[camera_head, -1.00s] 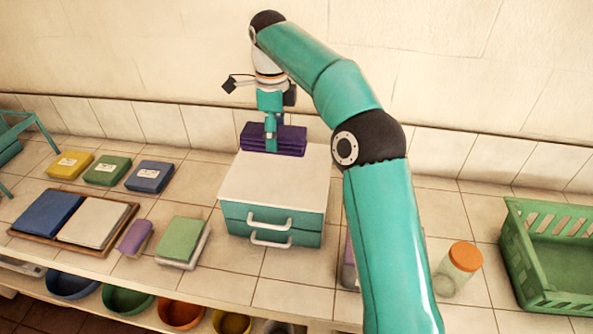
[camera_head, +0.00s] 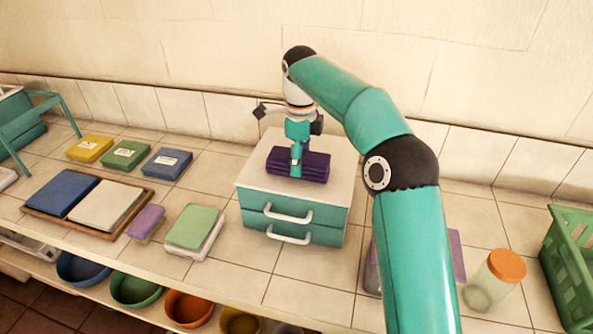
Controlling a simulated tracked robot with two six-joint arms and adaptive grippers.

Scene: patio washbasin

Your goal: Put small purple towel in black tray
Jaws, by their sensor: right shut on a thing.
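My right gripper (camera_head: 296,160) points down and is shut on a dark purple folded towel (camera_head: 314,167). The towel is over the white top of a small teal drawer unit (camera_head: 257,180); I cannot tell if it rests on the top or hangs just above it. A smaller, lighter purple block-like cloth (camera_head: 146,222) lies on the tiled counter, right of a brown-rimmed tray (camera_head: 118,231). That tray holds a blue and a white folded cloth. No black tray can be made out. My left gripper is not in view.
Yellow, green and blue packets (camera_head: 167,163) lie at the back left. A green cloth on a white one (camera_head: 196,229) lies left of the drawers. An orange-lidded jar (camera_head: 494,281) and a green crate (camera_head: 572,260) stand at right. Coloured bowls (camera_head: 136,288) sit below.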

